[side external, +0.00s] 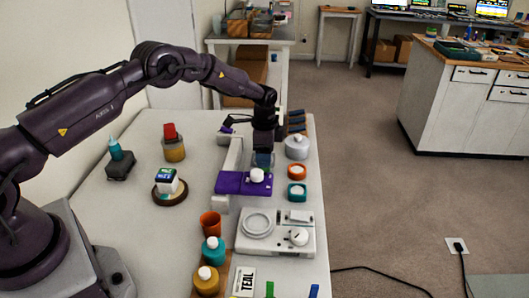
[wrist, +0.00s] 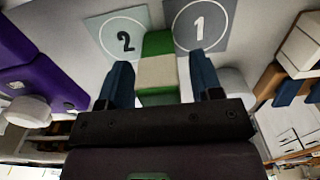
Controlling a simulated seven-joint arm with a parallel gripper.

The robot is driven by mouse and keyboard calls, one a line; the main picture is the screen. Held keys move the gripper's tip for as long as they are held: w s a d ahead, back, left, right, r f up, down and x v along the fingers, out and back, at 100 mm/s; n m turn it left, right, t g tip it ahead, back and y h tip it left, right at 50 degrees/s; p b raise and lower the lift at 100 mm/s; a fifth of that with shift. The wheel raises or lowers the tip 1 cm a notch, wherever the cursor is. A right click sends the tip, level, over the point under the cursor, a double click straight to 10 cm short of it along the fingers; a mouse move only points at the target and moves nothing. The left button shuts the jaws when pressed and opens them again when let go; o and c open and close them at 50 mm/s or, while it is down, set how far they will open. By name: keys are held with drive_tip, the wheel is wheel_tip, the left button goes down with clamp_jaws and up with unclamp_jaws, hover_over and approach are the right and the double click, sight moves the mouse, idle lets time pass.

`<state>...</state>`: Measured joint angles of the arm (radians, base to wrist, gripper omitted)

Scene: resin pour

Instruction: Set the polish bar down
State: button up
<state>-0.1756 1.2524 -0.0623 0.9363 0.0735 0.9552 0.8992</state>
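The polish bar looks to be the block with green ends and a cream middle (wrist: 157,72) in the wrist view. It lies between my gripper's two blue fingers, over the edges of the tiles marked 2 (wrist: 124,38) and 1 (wrist: 200,27). My gripper (wrist: 160,75) looks open, with a narrow gap beside the block, clearest on the right. Whether the block rests on the surface is unclear. In the side external view my gripper (side external: 263,160) points down behind the purple plate (side external: 230,183); the block is hidden there.
A white knob (side external: 257,175) sits on the purple plate. A grey lidded pot (side external: 297,147), an orange-rimmed jar (side external: 297,172) and a teal jar (side external: 297,192) stand to the right. A white scale-like device (side external: 275,233) is in front. The white table (side external: 140,225) has free room at left.

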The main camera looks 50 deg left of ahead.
drive_tip(key=shift+r, duration=0.1)
wheel_tip(320, 180, up, 11)
drive_tip(key=shift+r, duration=0.1)
drive_tip(key=s+d+r+n+t, duration=0.1)
drive_tip(key=s+d+r+n, duration=0.1)
drive_tip(key=s+r, duration=0.6)
drive_tip(key=s+d+r+n+t, duration=0.2)
drive_tip(key=s+d+r, duration=0.15)
drive_tip(key=r, duration=0.85)
drive_tip(key=s+d+n+t, duration=0.2)
drive_tip(key=s+n, duration=0.3)
drive_tip(key=s, duration=1.8)
drive_tip(key=shift+s+d+t, duration=0.3)
drive_tip(key=shift+s, duration=0.05)
